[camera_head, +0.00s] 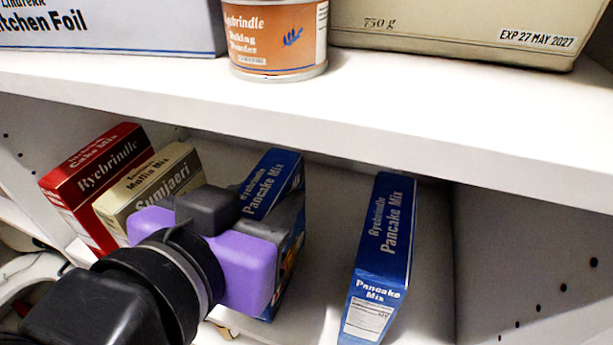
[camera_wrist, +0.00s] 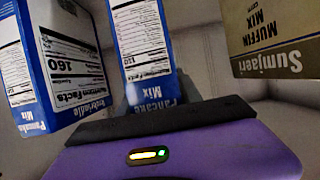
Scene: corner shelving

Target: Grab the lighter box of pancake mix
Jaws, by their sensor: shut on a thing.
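Two blue Ryebrindle pancake mix boxes stand on the lower shelf. My gripper (camera_head: 258,215) is shut on the left pancake mix box (camera_head: 272,183), whose front is partly hidden behind the gripper. In the wrist view, the held box (camera_wrist: 143,45) rises from between the dark fingers, its nutrition label facing me. The other pancake mix box (camera_head: 386,230) stands apart to the right in the head view, and it shows at the left of the wrist view (camera_wrist: 65,60). Both look the same blue; I cannot tell which is lighter.
A tan muffin mix box (camera_head: 150,187) and a red cake mix box (camera_head: 97,185) stand left of my gripper. The upper shelf (camera_head: 300,115) overhangs them, carrying a baking powder tin (camera_head: 275,40) and boxes. Bare shelf lies between the two pancake boxes.

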